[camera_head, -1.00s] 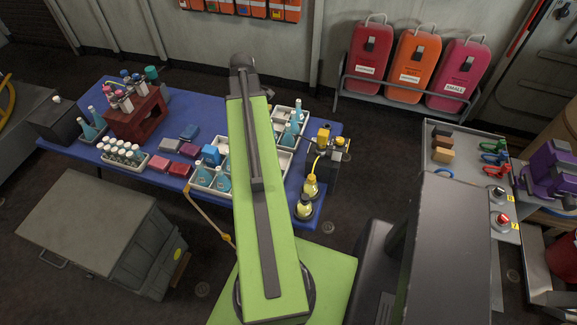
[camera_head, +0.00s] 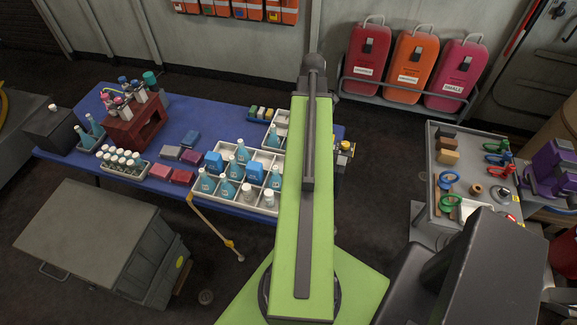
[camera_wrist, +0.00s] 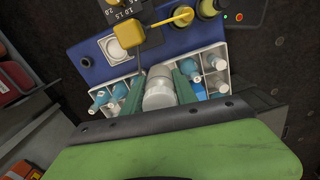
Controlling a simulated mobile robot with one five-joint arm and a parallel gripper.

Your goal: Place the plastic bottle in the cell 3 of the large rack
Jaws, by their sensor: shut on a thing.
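My gripper (camera_wrist: 160,88) is shut on a pale, whitish plastic bottle (camera_wrist: 160,96), with a green finger on each side of it in the wrist view. The gripper and held bottle are hidden behind my arm in the head view. The large white rack (camera_head: 232,204) stands on the blue table and holds several teal bottles, blue boxes and white-capped containers. Its right end is partly covered by my arm. In the wrist view, white rack compartments with teal bottles show on both sides of the held bottle. I cannot read any cell numbers.
The blue table (camera_head: 65,166) also bears a red-brown rack (camera_head: 134,127), a small vial rack (camera_head: 107,168) and several small boxes. A smaller white tray (camera_head: 268,139) is behind the large rack. A yellow-and-black device (camera_wrist: 131,36) stands close to my gripper.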

